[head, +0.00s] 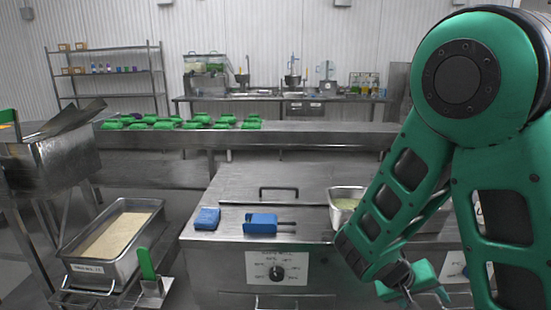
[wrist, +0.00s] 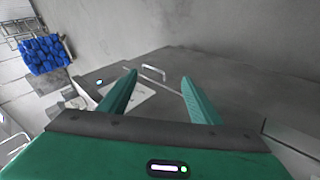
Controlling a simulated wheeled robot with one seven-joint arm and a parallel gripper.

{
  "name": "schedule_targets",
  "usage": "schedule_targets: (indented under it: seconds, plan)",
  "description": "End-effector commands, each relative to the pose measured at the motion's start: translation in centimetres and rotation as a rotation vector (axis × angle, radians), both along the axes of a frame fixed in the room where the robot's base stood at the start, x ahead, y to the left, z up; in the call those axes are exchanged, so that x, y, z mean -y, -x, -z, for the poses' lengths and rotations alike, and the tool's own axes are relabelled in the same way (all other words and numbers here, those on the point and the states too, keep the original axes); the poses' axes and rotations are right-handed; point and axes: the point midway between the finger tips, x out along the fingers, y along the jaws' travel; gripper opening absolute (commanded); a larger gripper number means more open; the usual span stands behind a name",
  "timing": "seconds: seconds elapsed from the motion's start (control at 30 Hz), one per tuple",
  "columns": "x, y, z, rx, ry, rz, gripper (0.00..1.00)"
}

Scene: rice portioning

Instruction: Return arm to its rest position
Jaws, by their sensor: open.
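My green arm fills the right side of the head view, bent with its forearm reaching down and left. My gripper (head: 412,284) is low at the right, in front of the steel cooker's front face. In the wrist view my gripper (wrist: 160,97) shows two green fingers spread apart with nothing between them. A steel surface and a handle (wrist: 153,72) lie beyond the fingertips.
A steel pot (head: 346,193) stands beside my forearm. A rice pan (head: 113,240) is at the left. Green packs (head: 190,124) lie on the bench behind.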

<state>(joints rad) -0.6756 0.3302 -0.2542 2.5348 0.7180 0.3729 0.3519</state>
Motion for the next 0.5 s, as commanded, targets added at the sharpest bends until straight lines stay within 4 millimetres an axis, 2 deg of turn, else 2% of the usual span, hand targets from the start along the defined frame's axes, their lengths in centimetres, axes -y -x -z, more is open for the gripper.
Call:
schedule_targets:
  seconds: [0.03, 0.2, 0.5]
  plan:
    - [1.1, 1.0, -0.6, -0.007, -0.047, 0.054, 0.57]
    - [3.1, 4.7, -2.2, -0.049, -0.204, 0.191, 0.57]
    - [4.6, 11.0, -6.1, -0.07, -0.478, 0.342, 0.57]
